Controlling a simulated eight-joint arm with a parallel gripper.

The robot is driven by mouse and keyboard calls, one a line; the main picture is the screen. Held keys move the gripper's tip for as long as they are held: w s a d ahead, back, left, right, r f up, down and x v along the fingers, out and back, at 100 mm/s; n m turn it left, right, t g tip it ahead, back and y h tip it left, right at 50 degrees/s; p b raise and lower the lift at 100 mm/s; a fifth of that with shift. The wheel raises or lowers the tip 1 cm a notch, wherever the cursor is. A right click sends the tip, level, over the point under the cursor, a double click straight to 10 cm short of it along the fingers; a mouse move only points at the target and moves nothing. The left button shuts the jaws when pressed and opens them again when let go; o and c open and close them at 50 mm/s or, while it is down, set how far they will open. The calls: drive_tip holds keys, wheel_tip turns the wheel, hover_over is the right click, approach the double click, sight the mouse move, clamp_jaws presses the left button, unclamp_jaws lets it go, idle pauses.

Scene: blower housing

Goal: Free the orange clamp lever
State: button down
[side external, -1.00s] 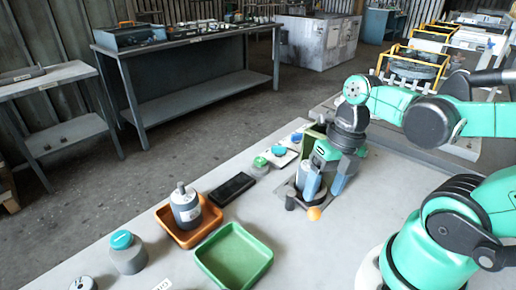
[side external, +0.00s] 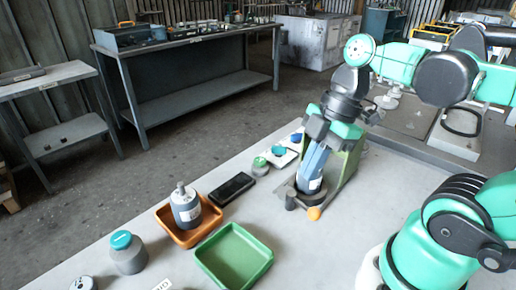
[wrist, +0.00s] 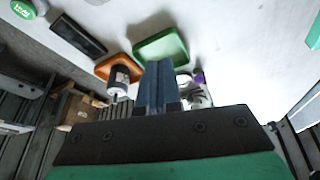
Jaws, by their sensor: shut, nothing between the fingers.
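The orange clamp lever (side external: 314,213) shows only as a small rounded orange tip at the front of a dark grey round base on the bench. My gripper (side external: 311,184) points down at this base, with its blue fingers together and nothing held. Its fingertips are just above and behind the orange tip; I cannot tell whether they touch anything. The fingers hide part of the base and any rest of the lever. In the wrist view my gripper (wrist: 158,66) shows its fingers side by side, and no orange lever can be made out there.
A green upright panel (side external: 347,165) stands right behind my gripper. To the left are a black flat case (side external: 232,187), an orange tray (side external: 209,223) holding a grey bottle (side external: 185,207), and an empty green tray (side external: 234,257).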

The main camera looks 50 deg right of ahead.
sight(312, 212)
drive_tip(key=shift+m, duration=0.7)
drive_tip(key=x, duration=0.9)
drive_tip(key=shift+w+a, duration=0.2)
drive_tip(key=shift+d+f, duration=0.1)
drive_tip(key=shift+f, duration=0.2)
drive_tip(key=shift+s+d+f, duration=0.15)
drive_tip(key=shift+s+d, duration=0.3)
drive_tip(key=shift+d, duration=0.35)
drive_tip(key=shift+s+d+f, duration=0.15)
drive_tip(key=shift+s+d, duration=0.25)
drive_tip(key=shift+d, duration=0.4)
drive_tip(key=shift+s+d, duration=0.45)
drive_tip(key=shift+d, duration=0.45)
drive_tip(key=shift+a, duration=0.1)
